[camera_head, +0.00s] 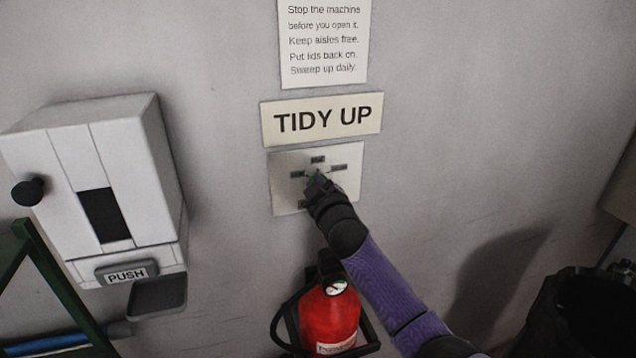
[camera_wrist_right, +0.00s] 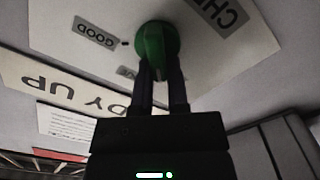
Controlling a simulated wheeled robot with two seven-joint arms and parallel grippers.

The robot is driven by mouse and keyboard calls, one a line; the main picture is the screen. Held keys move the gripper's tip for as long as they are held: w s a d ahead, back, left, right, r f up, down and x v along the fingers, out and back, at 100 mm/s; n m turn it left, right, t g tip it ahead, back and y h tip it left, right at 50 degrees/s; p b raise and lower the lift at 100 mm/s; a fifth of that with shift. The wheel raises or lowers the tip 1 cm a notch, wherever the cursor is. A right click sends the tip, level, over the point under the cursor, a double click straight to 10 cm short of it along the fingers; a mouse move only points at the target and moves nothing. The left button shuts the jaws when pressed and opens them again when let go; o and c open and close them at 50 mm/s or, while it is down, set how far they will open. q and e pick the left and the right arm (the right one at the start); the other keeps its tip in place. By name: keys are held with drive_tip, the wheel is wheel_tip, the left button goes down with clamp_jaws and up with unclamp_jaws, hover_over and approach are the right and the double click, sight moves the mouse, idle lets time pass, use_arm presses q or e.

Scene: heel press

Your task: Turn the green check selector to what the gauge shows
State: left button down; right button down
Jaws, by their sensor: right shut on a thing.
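The green check selector (camera_wrist_right: 155,42) is a round green knob on a pale plate (camera_head: 285,198) on the wall under the "TIDY UP" sign. My right gripper (camera_wrist_right: 158,75) is shut on the knob, one finger on each side; in the head view the gripper (camera_head: 317,178) hides most of it. My left gripper is not in view.
A white dispenser (camera_head: 130,150) with a black knob and a "PUSH" bar juts from the wall at the left. A dark bin (camera_head: 575,315) stands at the lower right. The wall right of the plate is clear.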

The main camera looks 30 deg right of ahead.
drive_tip(key=shift+n, duration=0.5)
drive_tip(key=shift+a, duration=0.1)
drive_tip(key=c, duration=0.6)
unclamp_jaws()
drive_tip(key=v, duration=1)
